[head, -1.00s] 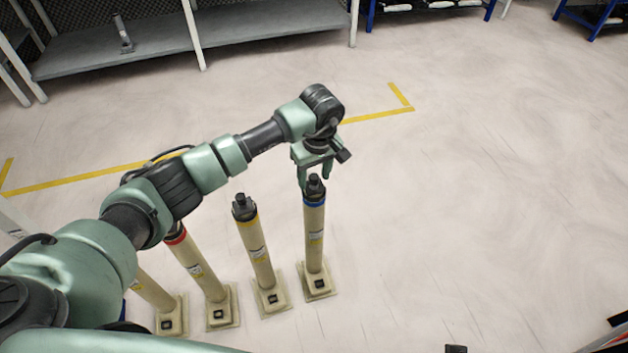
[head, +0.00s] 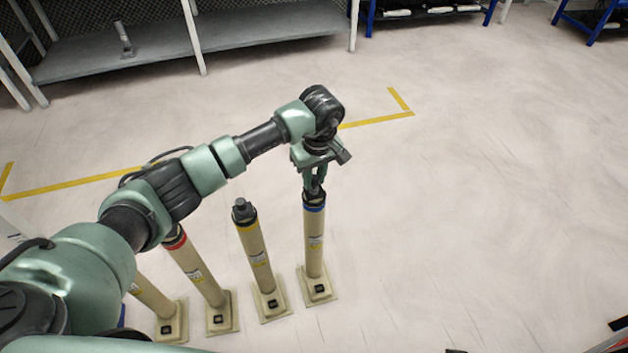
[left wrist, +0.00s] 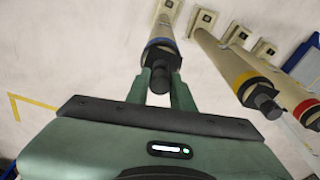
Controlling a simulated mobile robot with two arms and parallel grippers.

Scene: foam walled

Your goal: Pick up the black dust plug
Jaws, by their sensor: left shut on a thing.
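The black dust plug (head: 314,188) sits on top of the beige post with the blue band (head: 314,235). My left gripper (head: 314,183) points down over this post, with its fingers closed on the plug's two sides. In the left wrist view the plug (left wrist: 163,68) shows between the two green fingers, above the blue band. The plug still appears seated at the post's top; I see no gap beneath it. My right gripper is not in view.
A post with a yellow band (head: 257,250) and a black top stands just left, and a red-banded post (head: 195,265) stands farther left. Another post (head: 153,295) is partly behind my left arm. Floor to the right is clear. Grey shelving (head: 160,50) stands at the back.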

